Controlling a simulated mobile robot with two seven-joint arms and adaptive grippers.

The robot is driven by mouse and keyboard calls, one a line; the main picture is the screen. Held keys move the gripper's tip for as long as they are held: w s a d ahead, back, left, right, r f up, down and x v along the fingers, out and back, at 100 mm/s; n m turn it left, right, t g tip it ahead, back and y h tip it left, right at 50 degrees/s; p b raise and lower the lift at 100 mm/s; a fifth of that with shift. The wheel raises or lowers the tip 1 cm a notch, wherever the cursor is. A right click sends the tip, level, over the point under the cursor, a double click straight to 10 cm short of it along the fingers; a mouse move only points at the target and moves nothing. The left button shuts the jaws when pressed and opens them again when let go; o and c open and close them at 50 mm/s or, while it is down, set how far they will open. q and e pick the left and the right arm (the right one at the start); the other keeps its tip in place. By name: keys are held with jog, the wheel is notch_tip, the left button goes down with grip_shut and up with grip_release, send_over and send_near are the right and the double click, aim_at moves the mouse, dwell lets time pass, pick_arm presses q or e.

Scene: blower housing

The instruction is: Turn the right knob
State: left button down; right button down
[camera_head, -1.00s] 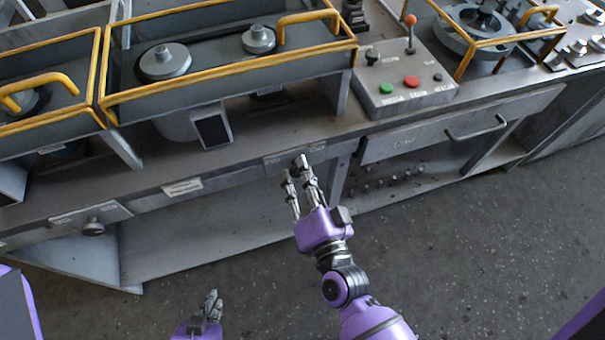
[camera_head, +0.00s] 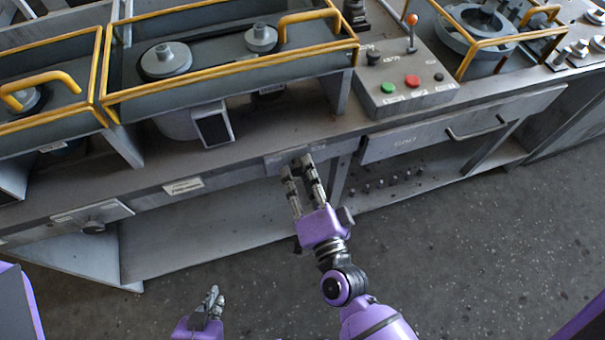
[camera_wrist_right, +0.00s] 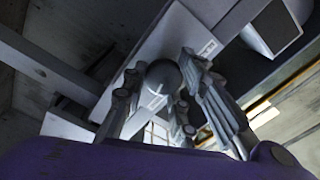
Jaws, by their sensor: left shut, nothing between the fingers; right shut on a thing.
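The right knob shows in the right wrist view as a dark round knob (camera_wrist_right: 163,77) in front of a pale plate (camera_wrist_right: 186,42). In the head view it is hidden behind my right gripper (camera_head: 298,168), at the front plate (camera_head: 275,165) of the bench. My right gripper is shut on this knob, with fingers on both sides of it; they also show in the right wrist view (camera_wrist_right: 165,90). The knob's turn angle cannot be told. My left gripper (camera_head: 213,298) is shut and empty, low in the head view, away from the bench.
Another knob (camera_head: 93,227) sits on a plate at the bench's left. A control box (camera_head: 405,80) with green and red buttons and an orange-topped lever stands above right. Yellow guard rails (camera_head: 230,65) surround the pulleys. A drawer handle (camera_head: 476,130) sticks out at right. Floor in front is clear.

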jog(key=shift+s+d+f, duration=0.1)
jog(key=shift+d+f, duration=0.1)
jog(key=shift+f, duration=0.25)
jog(key=c, duration=1.5)
grip_release()
jog(key=shift+c, duration=0.2)
pick_arm(q)
jog(key=shift+s, duration=0.1)
pick_arm(e)
jog(key=shift+r, duration=0.1)
pick_arm(q)
jog(key=shift+s+f, duration=0.1)
jog(key=shift+s, duration=0.15)
pick_arm(e)
jog(key=shift+a+r, duration=0.1)
jog(key=shift+r, duration=0.05)
pick_arm(q)
jog(key=shift+w, duration=0.2)
pick_arm(e)
jog(key=v, duration=1.2)
